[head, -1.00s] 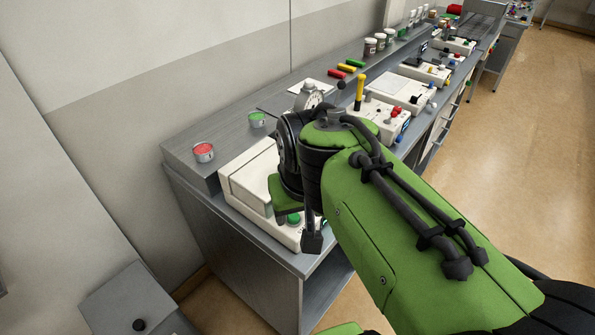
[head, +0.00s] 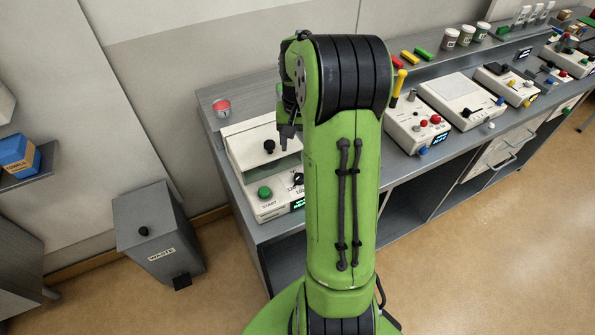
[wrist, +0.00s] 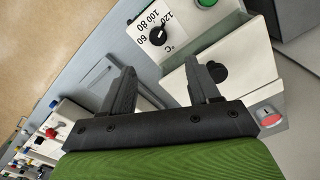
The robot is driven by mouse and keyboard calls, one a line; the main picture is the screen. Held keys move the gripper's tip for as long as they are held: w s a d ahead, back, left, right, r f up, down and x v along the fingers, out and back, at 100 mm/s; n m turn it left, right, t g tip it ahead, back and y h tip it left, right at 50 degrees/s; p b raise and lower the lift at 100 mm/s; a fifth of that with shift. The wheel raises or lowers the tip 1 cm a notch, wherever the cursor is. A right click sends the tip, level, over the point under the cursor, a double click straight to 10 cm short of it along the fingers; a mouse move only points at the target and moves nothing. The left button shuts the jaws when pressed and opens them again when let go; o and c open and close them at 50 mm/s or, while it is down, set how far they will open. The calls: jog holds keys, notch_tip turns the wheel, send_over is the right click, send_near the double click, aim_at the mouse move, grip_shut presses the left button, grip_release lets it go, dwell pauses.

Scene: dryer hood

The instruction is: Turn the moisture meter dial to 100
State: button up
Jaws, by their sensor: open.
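The moisture meter (head: 262,211) is the cream box at the left end of the bench. Its black dial (head: 298,179) is partly hidden by my arm in the head view. In the wrist view the dial (wrist: 157,37) shows beside printed 60, 80, 100, 120 and °C; its exact setting is too small to tell. A black lid knob (wrist: 217,72) and a green START button (wrist: 205,2) are on the same box. My gripper (wrist: 160,68) is open and empty above the box, apart from the dial. In the head view it is partly hidden behind my arm.
A grey waste bin (head: 160,235) stands on the floor at left.

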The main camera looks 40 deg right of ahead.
aim_at(300, 176)
jog(key=f, duration=0.6)
jog(key=f+b, duration=0.1)
jog(key=f, duration=0.5)
jog(key=shift+s+d+f, duration=0.15)
jog(key=shift+d+f, duration=0.05)
jog(key=shift+f, duration=0.2)
jog(key=c, duration=1)
jog(key=shift+c, duration=0.2)
